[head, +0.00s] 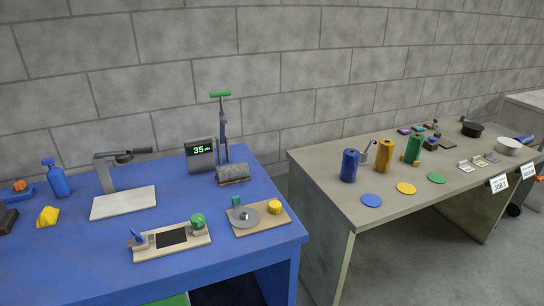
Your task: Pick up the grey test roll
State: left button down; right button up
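The grey test roll (232,172) appears to be the mottled grey cylinder lying on its side on a small brown base near the back right of the blue table (100,275). It lies just right of a dark display box (201,155) that reads about 35. A stand with a green handle (221,94) rises behind it. Neither of my grippers shows in the head view.
On the blue table, a board with a green knob (198,221), a board with a grey disc (246,216) and a white-plated stand (124,203) surround open blue patches. A gap separates the grey table (330,195), which holds blue, orange and green rolls.

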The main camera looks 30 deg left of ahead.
aim_at(226, 173)
jog(key=u, duration=1.35)
